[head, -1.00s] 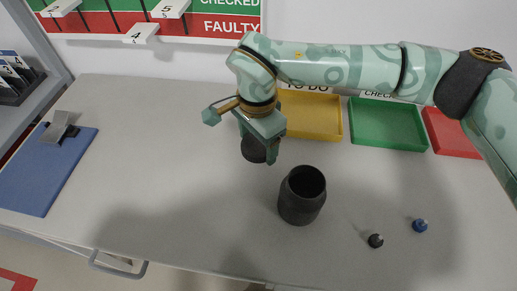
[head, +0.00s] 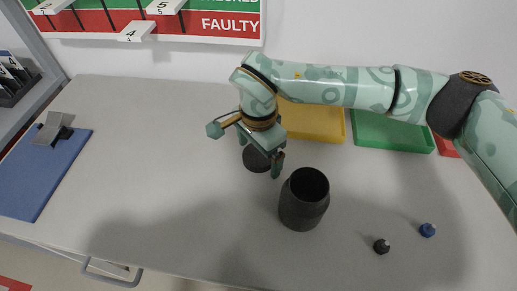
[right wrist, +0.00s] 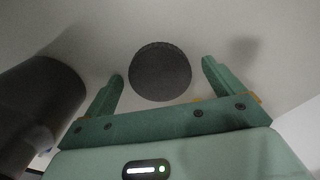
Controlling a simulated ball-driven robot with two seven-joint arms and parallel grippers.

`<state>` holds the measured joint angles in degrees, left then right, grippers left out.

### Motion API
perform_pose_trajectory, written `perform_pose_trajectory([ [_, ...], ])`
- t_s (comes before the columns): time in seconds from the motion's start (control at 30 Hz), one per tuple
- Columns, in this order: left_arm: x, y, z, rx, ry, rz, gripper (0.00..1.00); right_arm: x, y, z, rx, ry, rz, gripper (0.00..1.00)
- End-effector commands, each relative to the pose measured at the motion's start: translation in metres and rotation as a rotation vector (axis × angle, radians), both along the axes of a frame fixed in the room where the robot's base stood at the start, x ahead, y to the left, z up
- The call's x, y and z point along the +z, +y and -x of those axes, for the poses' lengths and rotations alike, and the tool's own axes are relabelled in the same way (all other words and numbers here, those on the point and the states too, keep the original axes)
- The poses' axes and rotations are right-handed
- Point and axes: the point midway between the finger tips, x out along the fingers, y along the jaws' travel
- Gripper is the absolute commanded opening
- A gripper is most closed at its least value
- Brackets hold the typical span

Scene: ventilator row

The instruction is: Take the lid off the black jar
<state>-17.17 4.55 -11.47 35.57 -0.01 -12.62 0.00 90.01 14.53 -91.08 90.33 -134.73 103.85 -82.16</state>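The black jar (head: 303,202) stands upright and open-topped on the grey table, its dark inside showing. Its round black lid (head: 257,160) lies on the table behind and left of the jar, apart from it. My right gripper (head: 261,152) is just above the lid. In the right wrist view the lid (right wrist: 160,72) shows between the spread fingers of my right gripper (right wrist: 162,70), with a gap on both sides. The jar (right wrist: 42,105) stands at the left there. My left gripper is not in view.
Yellow (head: 318,122) and green (head: 393,131) trays stand at the back, partly behind my right arm, with a red tray (head: 447,147) beyond. A black knob (head: 381,246) and a blue knob (head: 427,230) lie at the right. A blue clipboard (head: 40,180) lies left. The table's left middle is clear.

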Motion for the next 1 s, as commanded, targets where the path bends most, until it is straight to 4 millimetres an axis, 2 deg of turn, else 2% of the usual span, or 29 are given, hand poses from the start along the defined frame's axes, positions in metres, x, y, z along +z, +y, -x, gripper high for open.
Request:
perform_pose_trajectory([
  [0.17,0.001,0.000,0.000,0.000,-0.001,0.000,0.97,0.002,0.000,0.000,0.000,0.001,-0.001,0.93],
  [0.27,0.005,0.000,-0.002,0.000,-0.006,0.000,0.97,0.016,0.000,0.000,0.000,-0.002,0.000,0.93],
  [0.5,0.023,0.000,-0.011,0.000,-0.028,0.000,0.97,0.074,0.000,0.000,0.000,-0.007,0.000,0.93],
  [0.7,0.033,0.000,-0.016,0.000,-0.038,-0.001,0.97,0.111,0.000,0.000,0.000,-0.004,0.001,0.93],
  [0.83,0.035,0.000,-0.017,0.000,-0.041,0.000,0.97,0.121,0.000,0.000,0.000,-0.001,0.000,0.93],
  [1.0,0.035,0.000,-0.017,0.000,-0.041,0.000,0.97,0.123,0.000,0.000,0.000,0.001,0.000,0.93],
])
